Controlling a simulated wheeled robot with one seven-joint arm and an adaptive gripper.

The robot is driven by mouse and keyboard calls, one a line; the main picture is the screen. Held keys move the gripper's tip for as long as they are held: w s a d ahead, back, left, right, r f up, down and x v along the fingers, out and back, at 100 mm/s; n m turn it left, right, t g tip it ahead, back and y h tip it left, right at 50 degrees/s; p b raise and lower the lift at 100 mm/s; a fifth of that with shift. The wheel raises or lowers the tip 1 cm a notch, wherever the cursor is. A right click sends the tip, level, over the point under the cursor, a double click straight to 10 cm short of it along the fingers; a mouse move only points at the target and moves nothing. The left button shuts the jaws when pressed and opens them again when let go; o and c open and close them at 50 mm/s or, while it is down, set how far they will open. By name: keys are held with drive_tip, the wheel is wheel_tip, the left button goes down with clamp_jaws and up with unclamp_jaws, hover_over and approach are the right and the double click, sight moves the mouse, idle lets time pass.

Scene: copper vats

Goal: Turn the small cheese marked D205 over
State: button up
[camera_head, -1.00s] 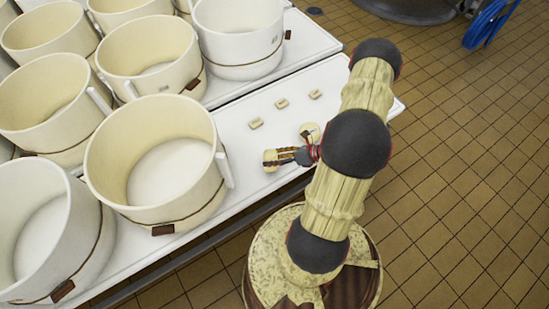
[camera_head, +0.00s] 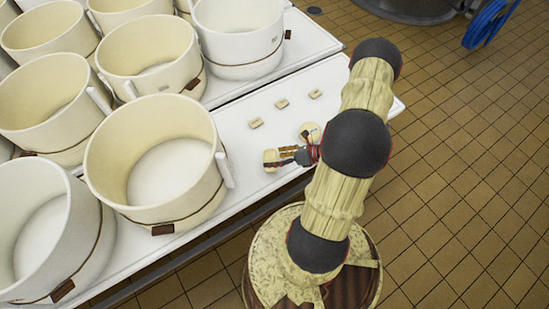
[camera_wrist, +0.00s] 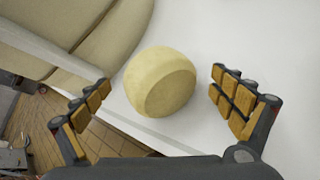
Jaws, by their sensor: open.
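A small pale yellow round cheese (camera_wrist: 160,82) sits on the white table between the fingers of my gripper (camera_wrist: 160,78) in the wrist view. Gaps show between it and both finger pads, so the gripper is open and not holding it. In the head view this seems to be the cheese (camera_head: 270,159) near the table's front edge, beside my gripper (camera_head: 283,155). No D205 mark is readable on either.
Several large cream vats crowd the left, the nearest one (camera_head: 155,150) close to my gripper. Three small pale blocks (camera_head: 282,103) lie farther back on the white table (camera_head: 340,85). The table's front edge is close to the cheese, with tiled floor below.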

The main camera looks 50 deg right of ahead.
drive_tip(key=v, duration=1.2)
